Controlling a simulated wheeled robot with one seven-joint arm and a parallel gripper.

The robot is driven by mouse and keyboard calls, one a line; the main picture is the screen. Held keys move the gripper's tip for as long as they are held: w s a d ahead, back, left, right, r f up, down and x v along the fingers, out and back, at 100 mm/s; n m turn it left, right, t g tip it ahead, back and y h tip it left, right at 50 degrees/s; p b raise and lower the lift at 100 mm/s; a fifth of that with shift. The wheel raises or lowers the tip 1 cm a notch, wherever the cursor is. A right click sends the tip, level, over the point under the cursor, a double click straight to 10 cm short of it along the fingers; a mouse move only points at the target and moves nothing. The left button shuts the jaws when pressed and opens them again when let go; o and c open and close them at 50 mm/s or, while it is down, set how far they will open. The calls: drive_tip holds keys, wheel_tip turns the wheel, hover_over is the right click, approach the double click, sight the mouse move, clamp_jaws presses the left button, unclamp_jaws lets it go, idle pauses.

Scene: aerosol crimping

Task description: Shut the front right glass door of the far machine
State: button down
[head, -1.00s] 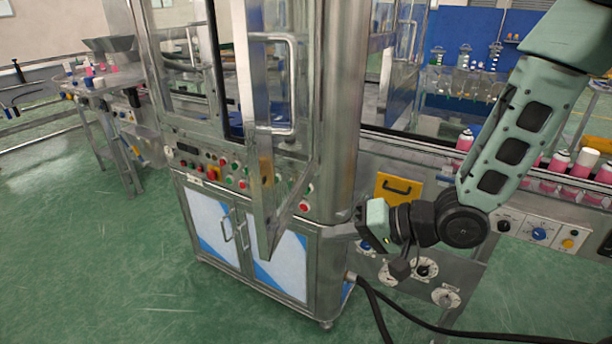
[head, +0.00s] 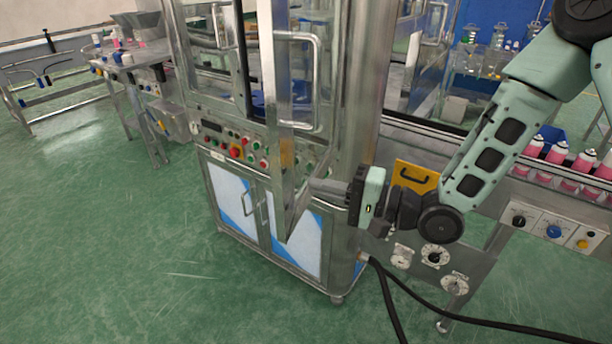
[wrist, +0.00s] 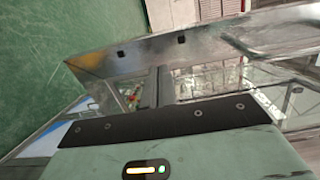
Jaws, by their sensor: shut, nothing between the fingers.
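The front right glass door (head: 281,120) of the machine stands ajar, its metal frame jutting out toward me with a bar handle (head: 316,80) on it. The machine (head: 365,130) is a tall steel cabinet with a control panel below the doors. My gripper (head: 314,185) is shut and empty, its fingers pointing left at the lower part of the door frame. In the wrist view the fingers (wrist: 157,84) reach to the metal door frame (wrist: 190,45); I cannot tell whether they touch it.
The control panel (head: 235,145) has several coloured buttons. A conveyor with pink cans (head: 556,153) runs to the right, with knobs on its front. Black cables (head: 400,290) hang below my arm. Green floor (head: 110,240) is clear at left.

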sight(290, 180)
drive_tip(key=p+x, duration=0.1)
drive_tip(key=x, duration=0.2)
drive_tip(key=shift+a, duration=0.2)
drive_tip(key=shift+w, duration=0.1)
drive_tip(key=shift+a, duration=0.1)
